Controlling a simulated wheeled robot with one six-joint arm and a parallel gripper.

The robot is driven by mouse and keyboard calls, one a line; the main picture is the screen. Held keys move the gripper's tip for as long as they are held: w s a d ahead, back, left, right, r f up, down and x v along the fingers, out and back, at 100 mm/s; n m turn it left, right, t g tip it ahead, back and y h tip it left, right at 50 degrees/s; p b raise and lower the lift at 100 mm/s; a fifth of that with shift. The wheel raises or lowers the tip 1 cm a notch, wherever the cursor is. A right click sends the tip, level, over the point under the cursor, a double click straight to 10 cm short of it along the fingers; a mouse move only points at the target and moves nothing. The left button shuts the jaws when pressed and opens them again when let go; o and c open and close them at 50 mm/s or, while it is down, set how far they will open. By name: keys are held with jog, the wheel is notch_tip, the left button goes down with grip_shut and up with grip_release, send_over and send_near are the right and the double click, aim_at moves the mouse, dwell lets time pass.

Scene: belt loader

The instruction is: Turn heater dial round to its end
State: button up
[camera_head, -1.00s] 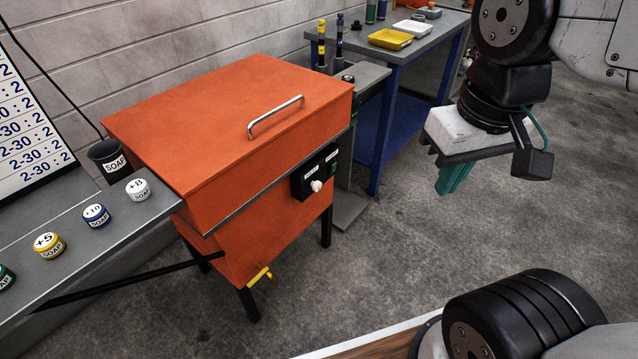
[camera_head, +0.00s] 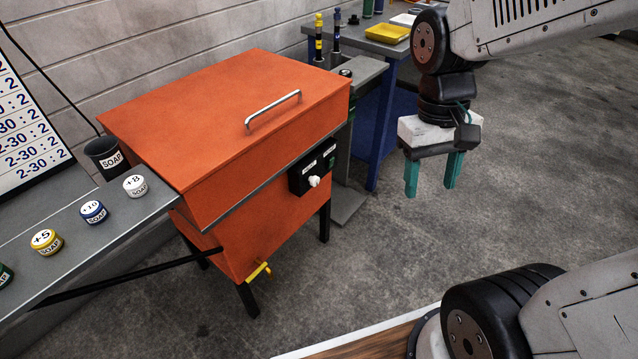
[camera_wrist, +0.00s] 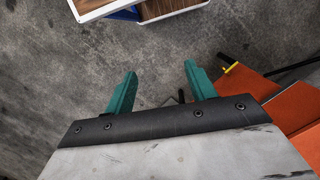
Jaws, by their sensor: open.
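The heater dial is a small white knob (camera_head: 314,181) on a black control box (camera_head: 316,169) on the front of the orange heater cabinet (camera_head: 220,140). My gripper (camera_head: 431,192) is in the air to the right of the dial, apart from it. Its two teal fingers point down, spread and empty. In the wrist view, the open fingers (camera_wrist: 157,85) have bare floor between them. Part of the orange cabinet (camera_wrist: 282,110) shows at the right there. The dial is not clearly visible in the wrist view.
A yellow tap (camera_head: 258,272) sticks out low on the cabinet. A grey shelf (camera_head: 75,240) with several soap tins stands at the left. A blue-legged workbench (camera_head: 385,120) stands behind my gripper. The floor in front of the cabinet is clear.

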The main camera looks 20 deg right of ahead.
jog(key=w+d+f+n+t, duration=0.1)
jog(key=w+d+f, duration=0.2)
jog(key=w+f, duration=0.65)
jog(key=w+d+f+n+t, duration=0.1)
jog(key=w+d+f+t, duration=0.15)
jog(key=w+f, duration=0.65)
jog(key=w+d+f, duration=0.3)
jog(key=w+f, duration=0.1)
jog(key=f, duration=1)
jog(key=n+t+y, duration=0.3)
jog(key=t+y, duration=0.7)
jog(key=t, duration=0.4)
send_near(317, 182)
jog(key=w, duration=0.2)
jog(key=x, duration=0.7)
jog(key=shift+a+r, duration=0.1)
jog(key=shift+a, duration=0.45)
jog(key=shift+s, duration=0.1)
jog(key=c, duration=1)
